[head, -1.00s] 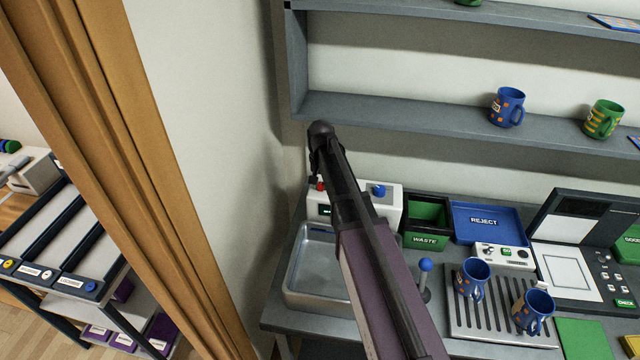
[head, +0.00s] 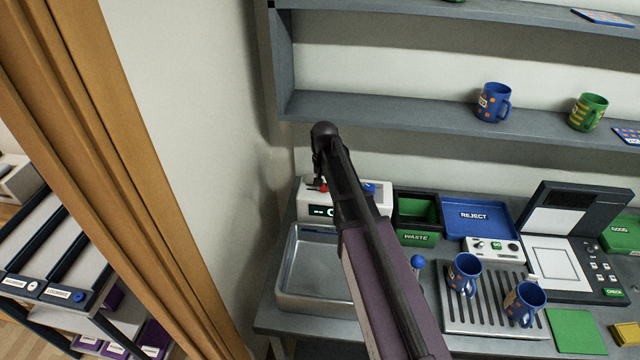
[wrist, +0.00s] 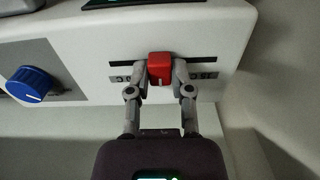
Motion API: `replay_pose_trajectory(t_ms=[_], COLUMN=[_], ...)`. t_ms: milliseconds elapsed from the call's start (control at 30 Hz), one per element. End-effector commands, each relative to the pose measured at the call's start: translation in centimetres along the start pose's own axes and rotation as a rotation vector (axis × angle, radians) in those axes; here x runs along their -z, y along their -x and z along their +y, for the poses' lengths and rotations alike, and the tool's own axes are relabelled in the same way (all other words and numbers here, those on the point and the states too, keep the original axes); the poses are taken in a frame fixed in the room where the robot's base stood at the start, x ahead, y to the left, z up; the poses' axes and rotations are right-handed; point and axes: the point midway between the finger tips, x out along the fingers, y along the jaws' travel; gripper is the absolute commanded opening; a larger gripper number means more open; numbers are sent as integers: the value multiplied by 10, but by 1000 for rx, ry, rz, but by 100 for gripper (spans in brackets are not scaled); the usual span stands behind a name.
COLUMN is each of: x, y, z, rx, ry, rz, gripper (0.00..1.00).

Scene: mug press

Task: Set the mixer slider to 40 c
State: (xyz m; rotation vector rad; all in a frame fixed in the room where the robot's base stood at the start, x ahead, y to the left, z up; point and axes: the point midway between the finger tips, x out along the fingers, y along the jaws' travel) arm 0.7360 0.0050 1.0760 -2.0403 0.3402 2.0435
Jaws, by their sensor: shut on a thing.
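The mixer is a white box (head: 309,198) at the back left of the bench, above the sink, with a small dark display (head: 322,211) whose reading is too small to make out. Its red slider knob (wrist: 160,68) sits near the middle of a dark horizontal slot in the wrist view. My gripper (wrist: 160,75) is shut on the red knob, one finger on each side. The scale printed under the slot is mostly hidden by the fingers. In the head view the red knob (head: 322,188) shows just beside my arm.
A blue dial (wrist: 30,84) is on the same panel. A steel sink (head: 312,270) lies in front of the mixer. The green waste bin (head: 417,238) and blue reject tray (head: 475,217) stand to the right. A wall is close on the left, and a shelf (head: 400,122) runs above.

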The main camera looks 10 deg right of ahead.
Motion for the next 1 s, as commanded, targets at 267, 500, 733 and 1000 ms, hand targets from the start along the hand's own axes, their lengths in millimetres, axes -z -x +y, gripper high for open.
replay_pose_trajectory(t_ms=[267,500,733,1000], x=[-2,-3,-3,-3], y=[0,0,0,13], z=[-7,-10,-11,-10], rx=[-1,-1,-1,0], ry=[7,11,12,12], rz=[1,2,2,2], gripper=[31,63,63,63])
